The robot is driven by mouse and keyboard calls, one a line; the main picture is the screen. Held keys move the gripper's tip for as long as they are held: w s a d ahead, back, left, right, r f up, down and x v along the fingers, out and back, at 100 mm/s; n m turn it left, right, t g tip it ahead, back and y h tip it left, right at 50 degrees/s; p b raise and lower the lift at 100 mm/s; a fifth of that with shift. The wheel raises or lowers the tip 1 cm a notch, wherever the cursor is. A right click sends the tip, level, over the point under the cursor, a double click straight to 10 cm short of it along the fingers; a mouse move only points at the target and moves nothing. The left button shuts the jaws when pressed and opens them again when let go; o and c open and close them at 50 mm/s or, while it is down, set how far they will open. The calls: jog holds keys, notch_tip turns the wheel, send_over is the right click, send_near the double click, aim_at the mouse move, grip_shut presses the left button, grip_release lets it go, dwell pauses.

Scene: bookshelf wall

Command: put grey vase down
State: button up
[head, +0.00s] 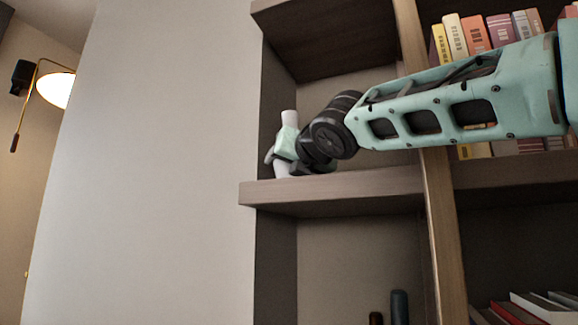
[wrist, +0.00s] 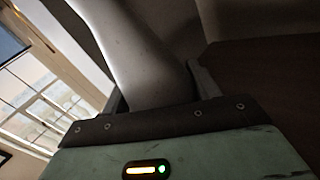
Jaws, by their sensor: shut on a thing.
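The grey vase (head: 289,119) is a pale, slim thing in the head view, inside the left bay of the bookshelf. Its top shows above my gripper (head: 279,158) and its lower end shows just below, close over the shelf board (head: 330,190). My gripper is shut on the vase. In the wrist view the vase (wrist: 138,55) runs up from between the fingers, smooth and grey, tilted in the picture. I cannot tell whether its base touches the board; my gripper and wrist hide part of it.
A wooden upright (head: 440,220) divides the bays. Books (head: 475,34) stand in the right bay behind my arm. Another board (head: 325,50) is above the vase. Dark bottle-like things (head: 399,306) stand below. A wall lamp (head: 56,89) is far left. The wrist view shows a window (wrist: 40,100).

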jog(key=shift+f, duration=0.15)
jog(key=o, duration=0.9)
jog(key=shift+r, duration=0.25)
jog(key=b+v, duration=0.3)
jog(key=v, duration=0.9)
jog(key=shift+d, duration=0.1)
